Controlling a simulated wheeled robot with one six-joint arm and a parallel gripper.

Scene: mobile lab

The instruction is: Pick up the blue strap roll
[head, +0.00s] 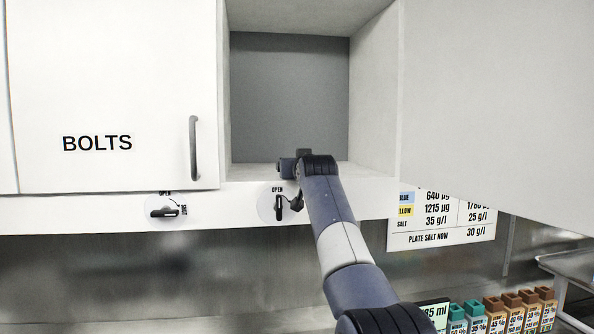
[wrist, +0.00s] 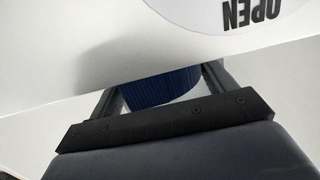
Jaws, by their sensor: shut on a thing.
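The blue strap roll (wrist: 160,87) shows in the wrist view as a dark blue, finely ribbed curved band. It sits between the two fingers of my gripper (wrist: 163,92), which is shut on it. Part of the roll is hidden by the dark gripper bar and by a white panel edge. In the head view my arm reaches up to the front edge of an open cabinet compartment (head: 290,95). The roll and the fingertips cannot be made out there.
A closed cabinet door labelled BOLTS (head: 105,100) is at left, with a vertical handle (head: 194,148). An open white door (head: 495,110) stands at right. Two knobs (head: 165,212) (head: 279,208) sit below the compartments. Several labelled bottles (head: 495,312) stand at lower right.

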